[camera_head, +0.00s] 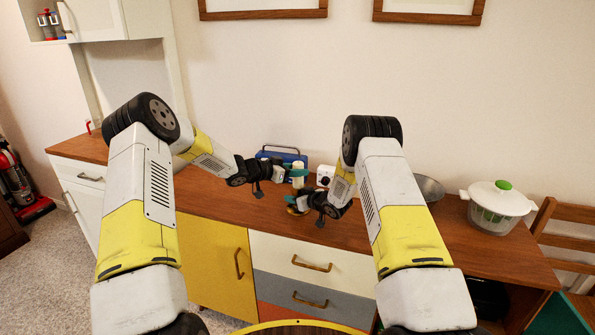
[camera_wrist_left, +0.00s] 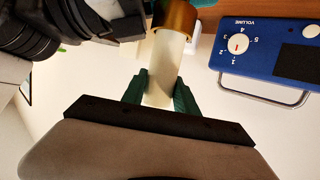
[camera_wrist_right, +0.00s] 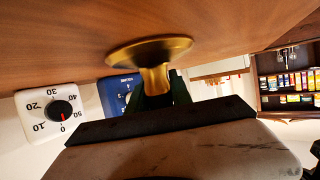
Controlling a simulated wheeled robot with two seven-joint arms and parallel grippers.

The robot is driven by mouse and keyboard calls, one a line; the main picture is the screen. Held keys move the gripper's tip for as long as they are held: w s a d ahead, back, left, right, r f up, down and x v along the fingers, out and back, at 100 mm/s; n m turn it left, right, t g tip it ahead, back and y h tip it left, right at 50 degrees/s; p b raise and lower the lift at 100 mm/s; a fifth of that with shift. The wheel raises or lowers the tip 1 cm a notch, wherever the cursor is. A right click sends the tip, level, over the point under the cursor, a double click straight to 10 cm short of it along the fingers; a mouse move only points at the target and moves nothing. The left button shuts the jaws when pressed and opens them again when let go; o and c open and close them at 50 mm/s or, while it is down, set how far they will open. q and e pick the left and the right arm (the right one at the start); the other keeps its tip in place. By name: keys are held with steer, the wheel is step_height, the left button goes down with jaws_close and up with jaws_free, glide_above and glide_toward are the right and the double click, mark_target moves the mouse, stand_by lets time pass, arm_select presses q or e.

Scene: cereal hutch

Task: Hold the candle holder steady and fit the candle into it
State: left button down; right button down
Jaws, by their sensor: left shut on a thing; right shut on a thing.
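The pale cream candle (camera_wrist_left: 162,62) is upright between the green fingers of my left gripper (camera_wrist_left: 160,92), which is shut on it. It also shows in the head view (camera_head: 298,172). The brass candle holder (camera_wrist_right: 150,50) has a round flat base and a narrower stem. My right gripper (camera_wrist_right: 160,92) is shut on the stem. In the left wrist view the holder's brass cup (camera_wrist_left: 176,16) lines up with the candle's lower end. I cannot tell whether that end is inside the cup or only against it. My right gripper hides most of the holder in the head view.
A blue radio (camera_head: 281,156) and a white dial timer (camera_head: 325,175) stand behind the grippers on the wooden counter (camera_head: 225,199). To the right are a metal bowl (camera_head: 429,188) and a salad spinner (camera_head: 496,207). The counter's front left part is clear.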

arm_select(q)
steer(key=c, duration=0.9)
jaws_free()
steer(key=shift+o, duration=0.2)
steer(key=v, duration=1.2)
arm_select(e)
steer(key=c, duration=1.1)
jaws_free()
